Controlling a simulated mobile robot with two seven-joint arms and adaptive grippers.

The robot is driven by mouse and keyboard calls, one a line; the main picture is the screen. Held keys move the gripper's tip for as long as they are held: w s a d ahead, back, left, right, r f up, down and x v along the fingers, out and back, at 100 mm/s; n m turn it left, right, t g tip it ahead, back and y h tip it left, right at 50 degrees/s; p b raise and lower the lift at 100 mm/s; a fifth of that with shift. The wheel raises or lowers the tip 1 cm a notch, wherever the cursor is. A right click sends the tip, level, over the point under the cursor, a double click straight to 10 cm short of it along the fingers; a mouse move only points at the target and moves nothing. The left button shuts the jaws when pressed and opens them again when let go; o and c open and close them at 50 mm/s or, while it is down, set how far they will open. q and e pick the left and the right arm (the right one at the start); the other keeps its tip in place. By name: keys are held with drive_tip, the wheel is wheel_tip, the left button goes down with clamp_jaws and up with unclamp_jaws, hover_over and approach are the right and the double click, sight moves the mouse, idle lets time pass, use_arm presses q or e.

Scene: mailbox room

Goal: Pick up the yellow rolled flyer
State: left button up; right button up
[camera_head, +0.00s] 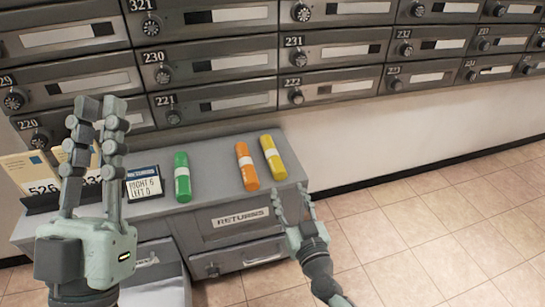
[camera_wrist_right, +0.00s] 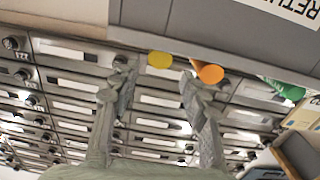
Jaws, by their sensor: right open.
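The yellow rolled flyer (camera_head: 273,157) has a white band and lies on the grey counter, the rightmost of three rolls, near the counter's right edge. My right gripper (camera_head: 291,190) is open and empty, just below and in front of it in the head view. In the right wrist view, the round end of the yellow roll (camera_wrist_right: 159,60) shows beyond and between the open fingertips (camera_wrist_right: 157,82), apart from them. My left gripper (camera_head: 101,106) is raised at the left, away from the rolls. Its fingertips look close together; whether they meet is unclear.
An orange roll (camera_head: 247,167) lies just left of the yellow one, and a green roll (camera_head: 182,177) farther left. Mailboxes (camera_head: 217,62) line the wall behind. The floor at right is clear.

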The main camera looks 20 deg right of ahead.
sight(281, 175)
drive_tip(key=w, duration=0.3)
drive_tip(key=shift+w+r, duration=0.1)
drive_tip(key=shift+w, duration=0.1)
drive_tip(key=w, duration=0.2)
drive_tip(key=shift+w, duration=0.35)
use_arm(q)
drive_tip(key=shift+w+d+f+g+p, duration=0.3)
drive_tip(key=shift+w+f+g, duration=0.1)
drive_tip(key=shift+g, duration=0.1)
use_arm(e)
drive_tip(key=shift+w, duration=0.85)
drive_tip(key=c, duration=0.9)
drive_tip(key=shift+c, duration=0.2)
